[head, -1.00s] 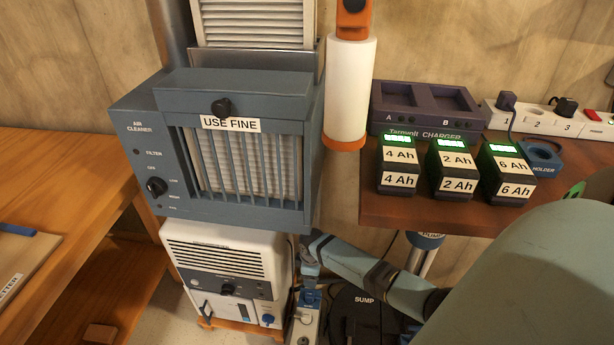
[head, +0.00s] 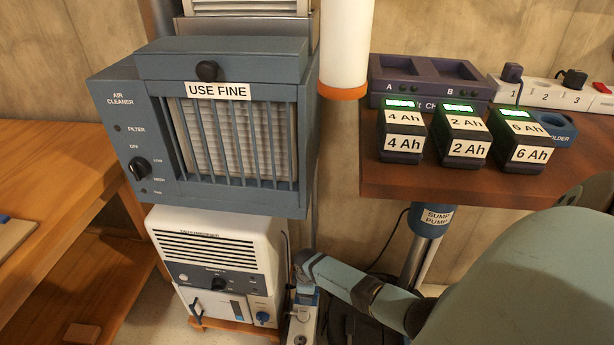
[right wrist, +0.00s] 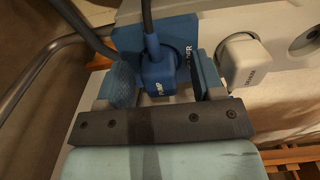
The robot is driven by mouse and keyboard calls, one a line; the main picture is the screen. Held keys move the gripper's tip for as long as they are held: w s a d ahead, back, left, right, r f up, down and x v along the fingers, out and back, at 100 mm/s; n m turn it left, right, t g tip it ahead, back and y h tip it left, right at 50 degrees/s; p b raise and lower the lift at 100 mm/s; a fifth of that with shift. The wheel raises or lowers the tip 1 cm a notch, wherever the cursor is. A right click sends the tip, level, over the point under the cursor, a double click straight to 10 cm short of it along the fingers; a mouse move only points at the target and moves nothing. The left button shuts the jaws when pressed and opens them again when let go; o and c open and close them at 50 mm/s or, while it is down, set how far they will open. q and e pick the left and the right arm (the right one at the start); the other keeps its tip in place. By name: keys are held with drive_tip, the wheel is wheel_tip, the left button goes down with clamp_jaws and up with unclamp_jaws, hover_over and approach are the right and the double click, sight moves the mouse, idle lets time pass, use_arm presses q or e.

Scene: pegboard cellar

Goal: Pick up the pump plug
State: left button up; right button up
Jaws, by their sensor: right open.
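The pump plug (right wrist: 158,73) is blue, with a black cord rising from its top and a partly readable white label. In the right wrist view it stands at a blue plate on a white power strip (right wrist: 290,20). My right gripper (right wrist: 165,85) is open, with one finger on each side of the plug. I cannot tell whether the fingers touch it. In the head view my right arm reaches down beside the white appliance, and its gripper mostly hides the plug there. My left gripper is not in view.
A white plug (right wrist: 243,62) sits close to the right finger. A grey tube (right wrist: 45,45) curves at the left. In the head view the white appliance (head: 215,255) stands left of my arm, below the air cleaner (head: 240,130). The sump pump pipe (head: 425,240) stands to the right.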

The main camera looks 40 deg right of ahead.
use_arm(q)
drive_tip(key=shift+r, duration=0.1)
use_arm(e)
drive_tip(key=c, duration=1.1)
wheel_tip(320, 180, up, 5)
drive_tip(key=p, duration=0.3)
wheel_tip(320, 180, up, 5)
drive_tip(key=p, duration=0.3)
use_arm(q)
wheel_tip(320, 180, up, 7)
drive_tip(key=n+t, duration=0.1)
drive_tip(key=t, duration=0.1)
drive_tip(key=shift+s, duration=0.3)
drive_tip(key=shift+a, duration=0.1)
